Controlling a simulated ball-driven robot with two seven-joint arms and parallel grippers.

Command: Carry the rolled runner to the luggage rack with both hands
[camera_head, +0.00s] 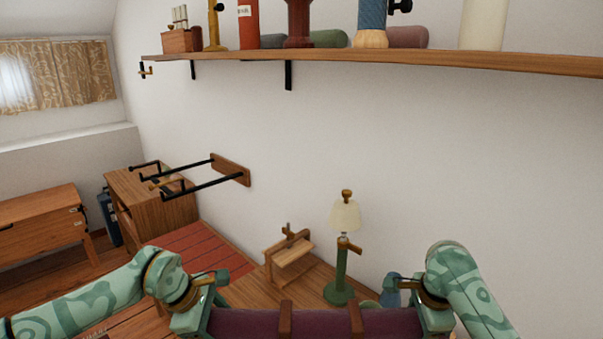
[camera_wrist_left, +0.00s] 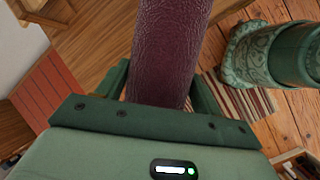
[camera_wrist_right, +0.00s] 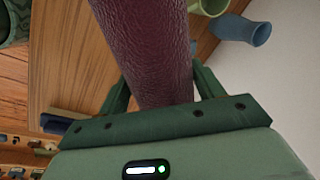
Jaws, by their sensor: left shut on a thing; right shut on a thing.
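The rolled runner (camera_head: 320,323) is a dark maroon roll with two brown straps, lying level across the bottom of the head view. My left gripper (camera_head: 212,308) is shut on its left end and my right gripper (camera_head: 416,305) on its right end. The roll also shows between the fingers in the left wrist view (camera_wrist_left: 168,50) and the right wrist view (camera_wrist_right: 152,45). A wall rack (camera_head: 232,170) with black bars on a wooden plate is ahead and left, apart from the roll. A low red-slatted surface (camera_head: 200,250) lies below it; I cannot tell which is the luggage rack.
A green table lamp (camera_head: 341,265) and a small wooden stand (camera_head: 288,255) stand on a wooden top just beyond the roll. A long shelf (camera_head: 420,61) with several objects crosses the wall above. A wooden cabinet (camera_head: 160,205) is below the wall rack. Open air lies between roll and rack.

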